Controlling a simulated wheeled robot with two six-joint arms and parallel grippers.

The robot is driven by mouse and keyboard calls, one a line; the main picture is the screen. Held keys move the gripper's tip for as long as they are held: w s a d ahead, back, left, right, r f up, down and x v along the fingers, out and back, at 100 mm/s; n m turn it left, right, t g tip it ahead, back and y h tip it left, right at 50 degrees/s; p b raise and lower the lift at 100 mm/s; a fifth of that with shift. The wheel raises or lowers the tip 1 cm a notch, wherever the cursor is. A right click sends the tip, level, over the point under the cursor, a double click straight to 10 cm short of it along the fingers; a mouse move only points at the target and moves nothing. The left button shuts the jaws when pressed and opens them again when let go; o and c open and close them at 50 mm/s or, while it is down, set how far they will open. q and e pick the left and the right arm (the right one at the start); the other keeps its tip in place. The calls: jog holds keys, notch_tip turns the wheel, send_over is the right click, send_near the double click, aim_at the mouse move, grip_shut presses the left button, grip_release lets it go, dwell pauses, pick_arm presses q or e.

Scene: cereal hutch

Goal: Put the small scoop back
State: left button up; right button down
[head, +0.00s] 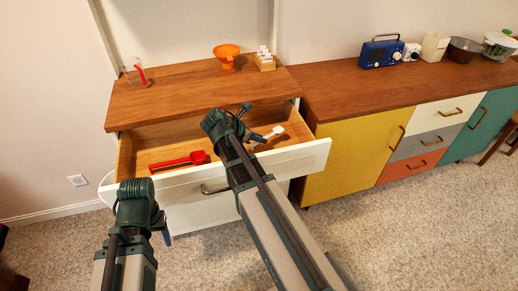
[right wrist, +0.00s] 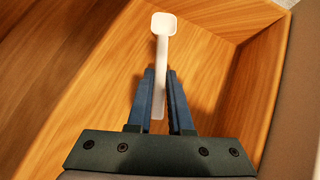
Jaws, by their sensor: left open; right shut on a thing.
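The small white scoop (right wrist: 164,27) is held by its handle between the fingers of my right gripper (right wrist: 161,100). In the head view the scoop (head: 277,131) is at the right side of the open drawer (head: 320,155), with my right gripper (head: 260,137) over the drawer. The scoop's bowl points away from the gripper; the wrist view shows the drawer's wooden floor and corner behind it. I cannot tell whether the scoop touches the floor. My left gripper (head: 163,232) is open and empty, low in front of the drawer; its fingers are partly hidden.
A red scoop (head: 180,163) lies in the drawer's left part. A yellow cabinet (head: 355,155) stands to the right.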

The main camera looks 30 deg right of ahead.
aim_at(259, 146)
jog(key=shift+f+b, duration=1.7)
jog(key=shift+f, duration=0.1)
jog(key=shift+f, duration=0.25)
jog(key=c, duration=0.8)
grip_release()
jog(key=shift+r, duration=0.1)
jog(key=shift+r, duration=0.1)
jog(key=shift+a+r+p, duration=0.15)
jog(key=shift+r+p, duration=0.15)
jog(key=shift+r, duration=0.05)
jog(key=shift+p+v, duration=3.9)
jog(key=shift+v, duration=1.8)
jog(key=shift+s, duration=0.1)
